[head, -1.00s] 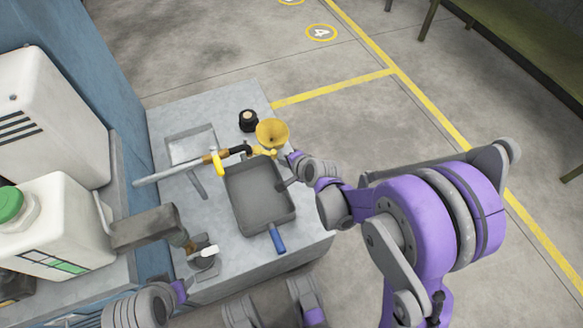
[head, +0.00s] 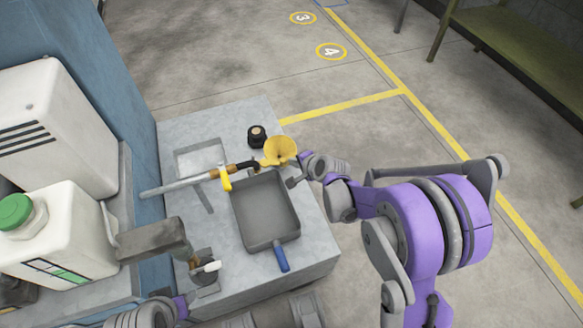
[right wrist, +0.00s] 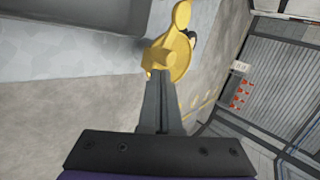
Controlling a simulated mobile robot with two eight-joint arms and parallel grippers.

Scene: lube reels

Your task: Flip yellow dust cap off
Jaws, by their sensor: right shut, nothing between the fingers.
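The yellow dust cap (head: 279,151) looks like a wide yellow cup with a smaller yellow part below it, at the black end of the nozzle, above the grey tray. In the right wrist view the yellow cap (right wrist: 172,52) shows a disc and a rounded tab. My right gripper (head: 291,182) is shut and empty, just below and right of the cap. In the right wrist view its fingertips (right wrist: 160,76) overlap the cap's lower edge; I cannot tell whether they touch.
The nozzle pipe (head: 178,186) with a yellow trigger piece (head: 225,179) lies across the grey bench. White canisters (head: 66,231) stand at left.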

